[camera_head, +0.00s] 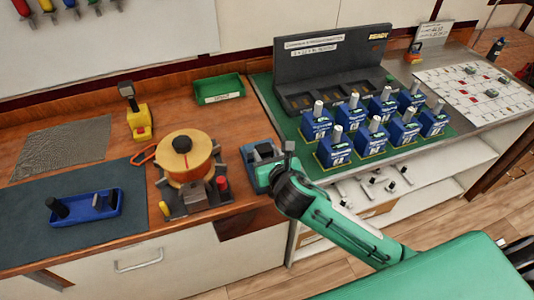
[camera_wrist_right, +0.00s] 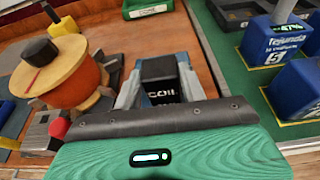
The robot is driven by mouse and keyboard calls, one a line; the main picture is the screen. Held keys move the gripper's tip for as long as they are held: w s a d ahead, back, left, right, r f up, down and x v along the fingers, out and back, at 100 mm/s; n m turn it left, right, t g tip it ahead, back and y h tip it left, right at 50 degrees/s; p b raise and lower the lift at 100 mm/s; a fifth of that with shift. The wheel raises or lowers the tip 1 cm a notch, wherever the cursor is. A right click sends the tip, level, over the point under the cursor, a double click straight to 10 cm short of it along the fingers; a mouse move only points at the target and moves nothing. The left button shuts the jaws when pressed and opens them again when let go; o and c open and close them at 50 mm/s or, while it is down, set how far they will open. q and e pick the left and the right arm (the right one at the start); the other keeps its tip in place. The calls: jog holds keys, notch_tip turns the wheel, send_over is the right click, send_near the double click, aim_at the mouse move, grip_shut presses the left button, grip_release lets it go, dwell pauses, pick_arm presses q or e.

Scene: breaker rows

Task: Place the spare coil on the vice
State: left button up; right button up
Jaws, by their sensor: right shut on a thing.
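The spare coil (camera_wrist_right: 160,82) is a dark block marked "COIL" in the right wrist view. My right gripper (camera_wrist_right: 158,75) is shut on it, with a grey finger on either side. In the head view my right gripper (camera_head: 265,152) is over the wooden bench, just right of the orange spool stand and left of the green mat. The head view does not show clearly how high the coil is above the bench. I cannot pick out a vice for certain; the gripper and arm hide part of the bench. My left gripper is not in view.
The orange spool stand (camera_head: 190,160) is close on the left. Several blue breakers (camera_head: 335,150) stand on the green mat (camera_head: 262,85) to the right. A green tray (camera_head: 219,90) lies behind. A yellow device (camera_head: 139,120) and a blue tray (camera_head: 85,209) are farther left.

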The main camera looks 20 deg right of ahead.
jog(key=shift+f, duration=0.5)
jog(key=shift+f, duration=0.1)
jog(key=o, duration=1.2)
jog(key=shift+s+f, duration=0.1)
jog(key=shift+f, duration=0.1)
jog(key=shift+r, duration=0.35)
jog(key=r+b+v, duration=0.1)
jog(key=v, duration=1.1)
